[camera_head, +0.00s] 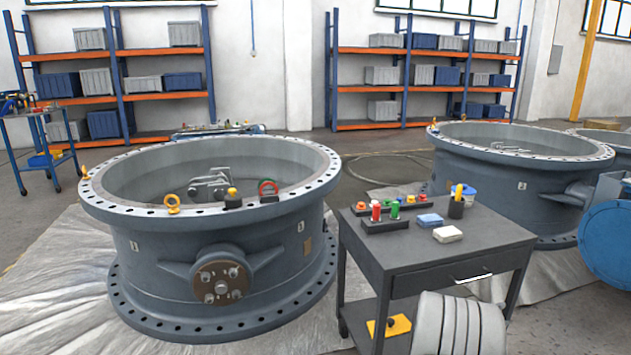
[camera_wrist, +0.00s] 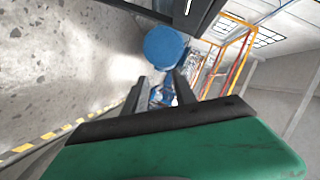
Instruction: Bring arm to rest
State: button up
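My gripper (camera_wrist: 158,92) shows in the wrist view with its two dark fingers apart and nothing between them. The green part behind the fingers fills the bottom of that view. The wrist view is tilted, and the gripper is over open floor, apart from any object. In the head view my gripper cannot be made out; a light grey ribbed part at the bottom, right of centre, looks like my own arm, in front of the dark work cart (camera_head: 430,255).
A large grey valve body (camera_head: 220,255) stands on sheeting at the left, with a second valve body (camera_head: 500,185) at the right. The cart carries several coloured parts. A blue round part (camera_head: 610,240) is at the right edge. Shelves line the wall.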

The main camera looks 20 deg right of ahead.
jog(key=w+a+r+n+t+y+p, duration=0.1)
jog(key=w+a+r+n+y+p, duration=0.15)
jog(key=w+a+r+p, duration=0.35)
jog(key=w+a+r+n+t+y+p, duration=0.15)
jog(key=w+a+r+n+p, duration=0.25)
jog(key=a+r, duration=0.45)
jog(key=w+a+r+n+y+p, duration=0.1)
jog(key=a+r+n+y+p, duration=0.3)
jog(key=a, duration=0.5)
jog(key=w+a+r+n+y+p, duration=0.1)
jog(key=a+r+n+p, duration=0.2)
jog(key=a+r+p, duration=0.45)
jog(key=s+a+r+n+y+p, duration=0.2)
jog(key=s+a+r+n+p, duration=0.1)
jog(key=a, duration=0.6)
jog(key=s+a+r+n+g+y+p, duration=0.1)
jog(key=s+a+r+n+y+p, duration=0.1)
jog(key=s+a+n, duration=0.4)
jog(key=s+a+r+n+g+y+p, duration=0.1)
jog(key=s+a+r+n+p, duration=0.3)
jog(key=a, duration=0.8)
jog(key=shift+s+r+n+y+p, duration=0.3)
jog(key=shift+s+r+n+y, duration=0.3)
jog(key=shift+s+r, duration=0.15)
